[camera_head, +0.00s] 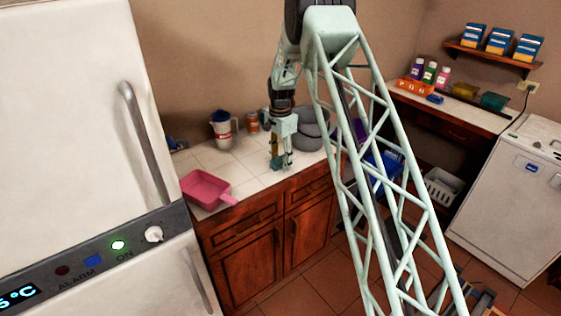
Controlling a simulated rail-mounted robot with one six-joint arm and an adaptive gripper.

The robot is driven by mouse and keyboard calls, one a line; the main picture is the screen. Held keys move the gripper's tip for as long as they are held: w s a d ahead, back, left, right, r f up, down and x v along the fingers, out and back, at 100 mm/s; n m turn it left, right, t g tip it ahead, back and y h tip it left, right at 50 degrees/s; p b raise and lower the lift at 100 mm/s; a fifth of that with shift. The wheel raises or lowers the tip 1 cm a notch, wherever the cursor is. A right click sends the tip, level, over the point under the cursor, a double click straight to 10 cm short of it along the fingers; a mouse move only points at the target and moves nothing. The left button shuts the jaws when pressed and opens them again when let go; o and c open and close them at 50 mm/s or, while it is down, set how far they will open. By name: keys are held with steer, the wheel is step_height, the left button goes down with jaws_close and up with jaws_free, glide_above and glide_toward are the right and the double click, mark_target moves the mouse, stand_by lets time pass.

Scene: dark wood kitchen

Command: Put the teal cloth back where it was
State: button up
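My gripper (281,162) points down over the white tiled counter (204,160), in front of the grey pots. A small patch of teal and yellowish-brown shows at its fingers. It is too small to tell whether this is the teal cloth, a part of the gripper or something behind it. I cannot tell whether the fingers are open or shut, or whether they touch the counter. No thing in view is clearly a cloth. A dark teal object (493,101) on the far right counter looks more like a box.
A pink dustpan-like tray (205,188) lies at the counter's front left. A white jug (221,130), an orange-brown jar (252,122) and grey pots (310,132) stand behind. A large white fridge (70,110) borders the left. Bottles (430,72) stand on the right counter.

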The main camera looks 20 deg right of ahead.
mark_target(280, 159)
steer(key=shift+r, duration=0.1)
step_height(280, 159, up, 12)
steer(key=shift+p, duration=0.3)
stand_by(0.7)
steer(key=shift+r, duration=0.15)
stand_by(0.5)
